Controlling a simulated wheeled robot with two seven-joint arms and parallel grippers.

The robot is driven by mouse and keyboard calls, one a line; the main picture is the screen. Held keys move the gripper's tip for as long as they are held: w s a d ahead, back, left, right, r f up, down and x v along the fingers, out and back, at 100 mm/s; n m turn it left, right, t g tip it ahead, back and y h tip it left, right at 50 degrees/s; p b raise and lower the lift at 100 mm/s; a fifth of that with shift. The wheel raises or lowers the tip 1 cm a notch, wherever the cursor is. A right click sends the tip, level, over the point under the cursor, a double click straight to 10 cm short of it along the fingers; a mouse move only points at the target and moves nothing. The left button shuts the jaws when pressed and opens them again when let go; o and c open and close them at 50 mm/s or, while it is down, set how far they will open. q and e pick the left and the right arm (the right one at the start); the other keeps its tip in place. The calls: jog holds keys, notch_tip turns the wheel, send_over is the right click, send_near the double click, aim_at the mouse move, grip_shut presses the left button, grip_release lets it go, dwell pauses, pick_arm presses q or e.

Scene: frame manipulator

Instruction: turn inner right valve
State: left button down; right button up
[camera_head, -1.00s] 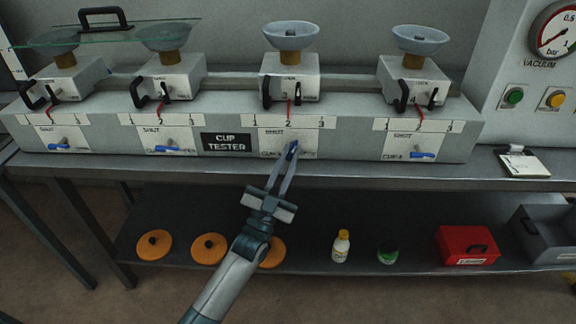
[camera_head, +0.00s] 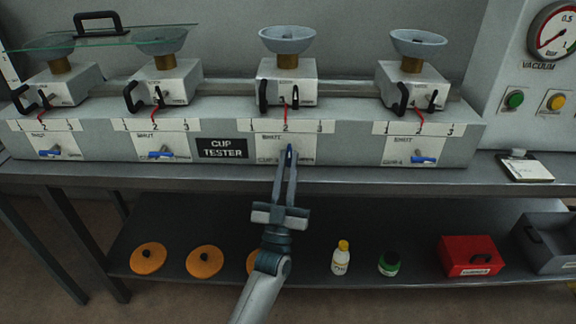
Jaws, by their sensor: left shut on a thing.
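The cup tester (camera_head: 223,148) is a long grey box on the bench with four stations, each with a cup on top and a small blue valve handle on its front. The inner right valve (camera_head: 289,152) is the third from the left, right of the black label. Its blue handle looks about upright between the fingertips, which partly hide it. My left gripper (camera_head: 289,160) reaches up from below and is shut on this handle. The outer right valve (camera_head: 422,159) and the two left valves (camera_head: 160,154) (camera_head: 50,153) have handles lying about level. My right gripper is out of view.
A glass plate with a black handle (camera_head: 98,24) lies over the two left cups. The lower shelf holds orange discs (camera_head: 204,262), two bottles (camera_head: 341,258), a red box (camera_head: 468,256) and a grey bin (camera_head: 548,240). A vacuum gauge (camera_head: 553,31) is at the right.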

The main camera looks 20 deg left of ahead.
pick_arm(q)
jog(key=shift+f, duration=0.1)
jog(key=c, duration=1.7)
grip_release()
jog(key=shift+c, duration=0.2)
